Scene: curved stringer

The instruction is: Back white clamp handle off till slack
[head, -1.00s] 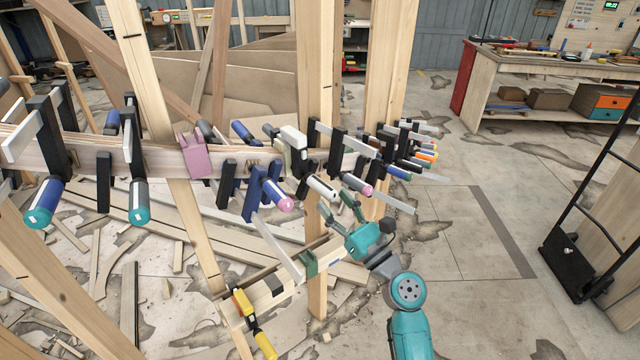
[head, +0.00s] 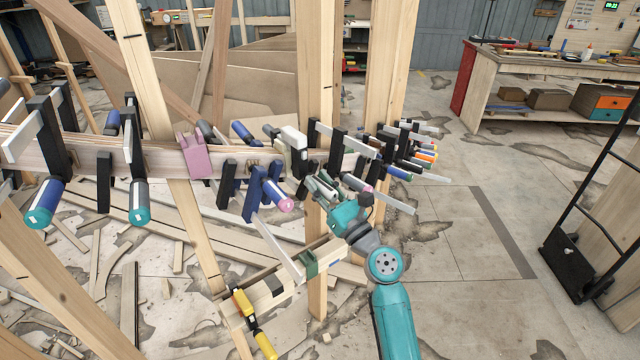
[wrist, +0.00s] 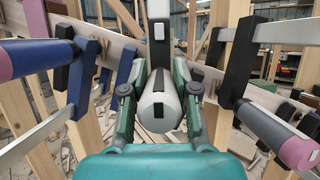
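The white clamp handle (wrist: 160,108), with dark stripes, points toward the wrist camera in the middle of the wrist view. Its clamp's pale upper part (head: 293,137) shows above the beam in the head view. My gripper (wrist: 160,80) has one green finger on each side of the handle, and both fingers look closed in against it. In the head view my gripper (head: 322,184) covers most of the handle. The contact faces of the fingers are hidden.
A blue clamp with a pink-ended handle (head: 278,196) is close on the left. Open floor (head: 450,250) lies to the right.

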